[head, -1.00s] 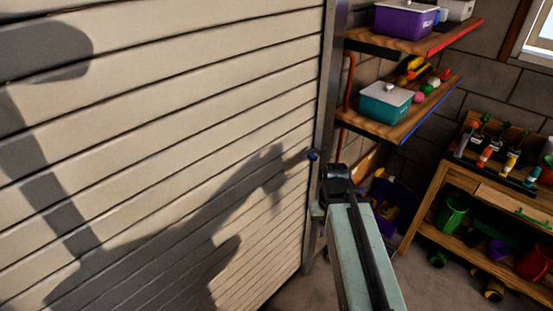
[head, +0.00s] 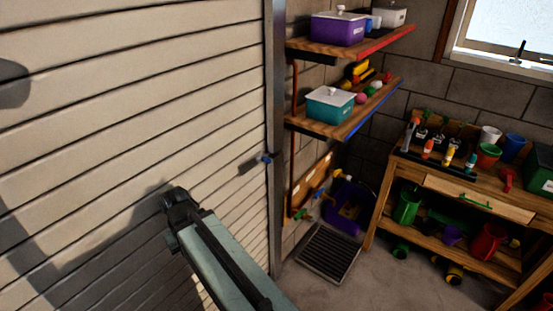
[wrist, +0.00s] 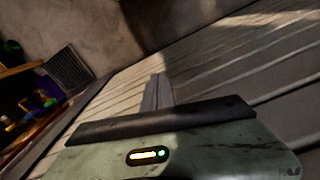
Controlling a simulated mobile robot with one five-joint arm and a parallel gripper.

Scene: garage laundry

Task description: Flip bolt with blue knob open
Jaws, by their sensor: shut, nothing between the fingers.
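The bolt with the blue knob (head: 266,159) sits at the right edge of the pale slatted door (head: 130,110), beside the metal post, in the head view. A dark bar runs left from the knob. My arm reaches up from the bottom of the head view and ends left of and below the bolt; my gripper's fingers cannot be made out there. In the wrist view my gripper (wrist: 157,92) shows its fingers together and empty, in front of grey slats. The bolt cannot be made out in the wrist view.
Two wall shelves carry a purple box (head: 338,28) and a teal box (head: 330,104). A wooden workbench (head: 470,195) with tools and buckets stands at right. A dark grate (head: 328,254) lies on the floor. Some floor between door and bench is clear.

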